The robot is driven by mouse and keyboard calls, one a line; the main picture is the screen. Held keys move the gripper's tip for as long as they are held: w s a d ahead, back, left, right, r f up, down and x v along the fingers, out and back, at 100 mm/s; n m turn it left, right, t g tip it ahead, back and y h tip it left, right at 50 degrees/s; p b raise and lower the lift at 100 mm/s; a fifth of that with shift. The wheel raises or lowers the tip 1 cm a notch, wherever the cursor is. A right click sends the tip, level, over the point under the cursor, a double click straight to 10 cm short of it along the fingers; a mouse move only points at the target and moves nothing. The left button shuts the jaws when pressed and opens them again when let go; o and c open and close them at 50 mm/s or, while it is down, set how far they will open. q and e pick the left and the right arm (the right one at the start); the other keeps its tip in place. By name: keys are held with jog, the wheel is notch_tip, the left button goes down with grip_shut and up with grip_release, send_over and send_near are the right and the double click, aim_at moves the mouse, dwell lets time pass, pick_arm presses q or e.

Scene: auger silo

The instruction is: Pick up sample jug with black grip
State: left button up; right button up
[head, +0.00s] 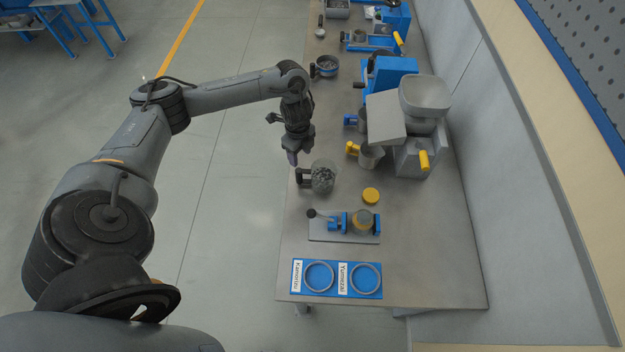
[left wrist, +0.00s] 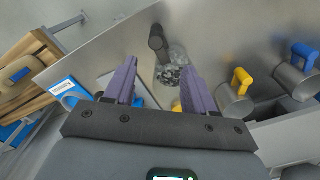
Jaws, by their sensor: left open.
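The sample jug with the black grip (head: 323,176) is a clear jug of grey lumps near the table's left edge. Its black grip (head: 305,177) points left. In the left wrist view the jug (left wrist: 174,72) lies ahead, between the lines of the fingers, with its grip (left wrist: 157,40) beyond. My left gripper (head: 293,157) is open and empty, above and just behind the jug in the head view, apart from it. Its purple fingers (left wrist: 157,84) are spread in the left wrist view. My right gripper is not in view.
A grey jug with a yellow grip (head: 371,157) stands right of the gripper, beside a grey machine (head: 423,110). A yellow lid (head: 371,195) and a clamp device (head: 345,228) lie nearer. A blue board (head: 336,279) with two rings is at the near end.

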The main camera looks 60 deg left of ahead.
aim_at(299, 170)
pick_arm(q)
notch_tip(299, 170, down, 5)
jog(key=shift+s+a+r+b, duration=0.1)
jog(key=shift+s+b, duration=0.05)
jog(key=shift+b, duration=0.65)
jog(key=shift+s+f+p, duration=0.15)
jog(key=shift+f+p, duration=0.05)
jog(key=shift+f, duration=0.8)
jog(key=shift+s+f+p, duration=0.1)
jog(key=shift+f+p, duration=0.05)
jog(key=shift+f, duration=1.55)
jog(key=shift+w, duration=0.1)
grip_shut()
